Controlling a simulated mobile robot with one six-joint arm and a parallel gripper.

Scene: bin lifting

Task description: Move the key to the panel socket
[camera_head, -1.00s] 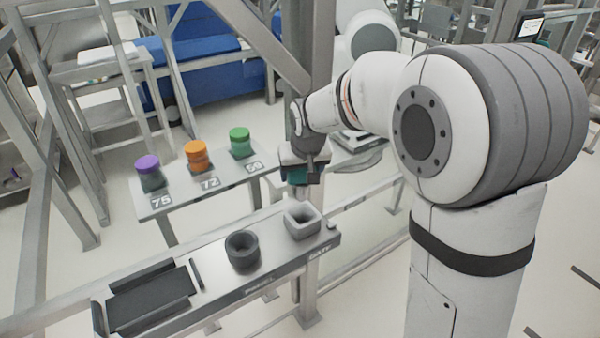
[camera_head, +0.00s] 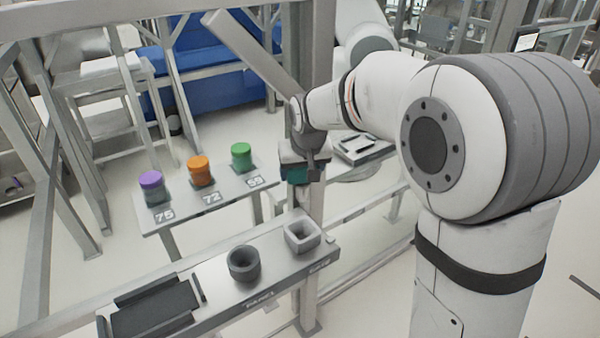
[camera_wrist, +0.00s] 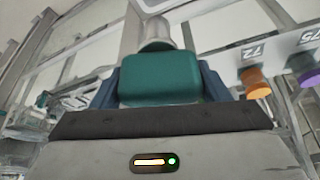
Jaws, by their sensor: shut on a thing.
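The key is a teal block (camera_wrist: 160,78) with a pale metal shaft (camera_wrist: 157,38) beyond it in the wrist view. My gripper (camera_wrist: 160,88) is shut on the teal block, with a dark blue jaw on each side. In the head view the teal of the key (camera_head: 296,174) shows under my gripper (camera_head: 301,170), in the air behind the bench. The panel socket (camera_head: 243,278) is a round dark cup on the bench, by the word "PANEL". It lies below and left of my gripper, well apart from the key.
A square grey gate socket (camera_head: 303,249) stands on the bench's right end. A shelf (camera_head: 180,220) behind holds purple (camera_head: 152,180), orange (camera_head: 199,163) and green-topped (camera_head: 241,150) jars. A dark tray (camera_head: 155,312) lies at the bench's left. A thick post (camera_head: 322,60) stands behind my gripper.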

